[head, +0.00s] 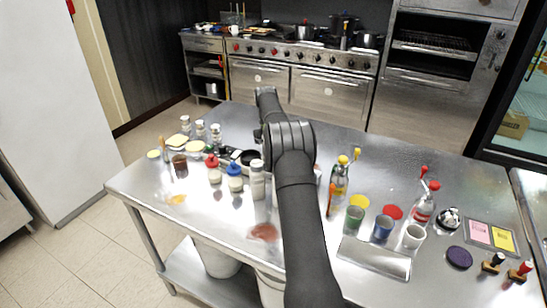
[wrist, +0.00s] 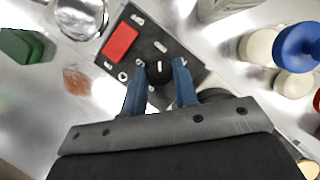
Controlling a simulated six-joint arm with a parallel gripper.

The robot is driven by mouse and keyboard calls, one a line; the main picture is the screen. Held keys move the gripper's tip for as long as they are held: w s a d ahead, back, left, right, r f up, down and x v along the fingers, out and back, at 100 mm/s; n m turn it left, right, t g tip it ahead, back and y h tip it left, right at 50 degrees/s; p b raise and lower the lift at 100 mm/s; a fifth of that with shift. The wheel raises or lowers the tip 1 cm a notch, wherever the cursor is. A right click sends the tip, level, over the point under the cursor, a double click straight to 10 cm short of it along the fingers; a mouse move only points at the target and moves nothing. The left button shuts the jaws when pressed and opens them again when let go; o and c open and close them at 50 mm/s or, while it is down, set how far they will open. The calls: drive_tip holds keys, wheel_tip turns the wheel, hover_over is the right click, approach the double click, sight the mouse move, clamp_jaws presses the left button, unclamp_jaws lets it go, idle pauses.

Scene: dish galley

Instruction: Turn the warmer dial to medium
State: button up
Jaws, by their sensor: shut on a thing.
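The warmer's dark control panel (wrist: 178,45) lies in the upper middle of the wrist view, tilted in the picture. On it are a red rectangular switch (wrist: 121,42) and a round black dial (wrist: 158,70) with a white pointer line. Pale marks surround the dial, too small to read. My gripper (wrist: 160,68) has its two blue fingers on either side of the dial, shut on it. In the head view my arm hides the gripper and the dial; which setting the pointer marks I cannot tell.
Squeeze bottles with red (head: 212,162) and blue (head: 235,171) caps and a white bottle (head: 257,180) stand left of my arm. Cups (head: 382,228), a glass bottle (head: 340,180) and a metal tray (head: 374,258) are to the right. The steel counter's far middle is clear.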

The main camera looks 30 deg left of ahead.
idle(0.3)
drive_tip(key=o, duration=1)
drive_tip(key=shift+r, duration=0.1)
drive_tip(key=shift+r, duration=0.3)
wheel_tip(320, 180, up, 3)
drive_tip(key=shift+r, duration=0.1)
drive_tip(key=d+r, duration=0.7)
drive_tip(key=d, duration=0.4)
drive_tip(key=shift+w+d, duration=0.15)
drive_tip(key=shift+d, duration=0.2)
drive_tip(key=shift+a+f, duration=0.1)
